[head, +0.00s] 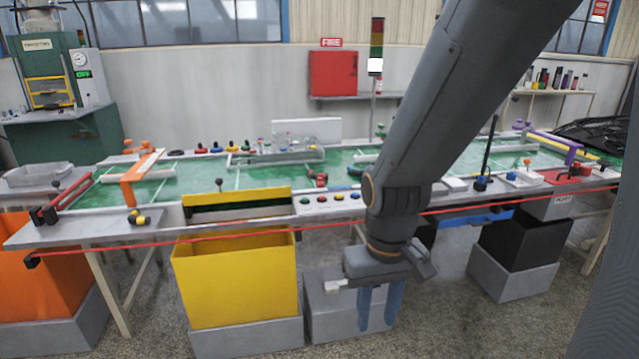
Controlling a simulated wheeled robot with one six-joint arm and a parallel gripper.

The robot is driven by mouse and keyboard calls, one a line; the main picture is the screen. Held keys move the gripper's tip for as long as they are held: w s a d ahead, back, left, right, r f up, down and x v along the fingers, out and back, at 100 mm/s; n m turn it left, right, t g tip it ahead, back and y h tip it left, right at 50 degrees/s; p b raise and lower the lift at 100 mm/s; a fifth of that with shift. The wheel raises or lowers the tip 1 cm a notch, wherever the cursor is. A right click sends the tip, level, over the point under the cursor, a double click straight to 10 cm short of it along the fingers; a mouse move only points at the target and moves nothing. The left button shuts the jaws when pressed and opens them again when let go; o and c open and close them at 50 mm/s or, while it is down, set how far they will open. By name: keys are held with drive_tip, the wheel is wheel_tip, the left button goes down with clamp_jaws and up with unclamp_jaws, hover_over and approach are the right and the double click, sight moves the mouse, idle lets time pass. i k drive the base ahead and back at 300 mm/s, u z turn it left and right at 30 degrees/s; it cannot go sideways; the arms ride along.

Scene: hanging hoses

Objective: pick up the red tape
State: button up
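A yellow bin (235,285) stands left of my gripper, with a grey box (325,305) beside it. An orange bin (55,280) is at the far left, a black bin (515,245) at right. The green table (215,168) holds many small parts. Some floor at lower right is clear.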

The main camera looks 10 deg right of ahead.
sight(320, 182)
drive_tip(key=z, duration=0.2)
drive_tip(key=i, duration=2.1)
drive_tip(key=u, duration=0.2)
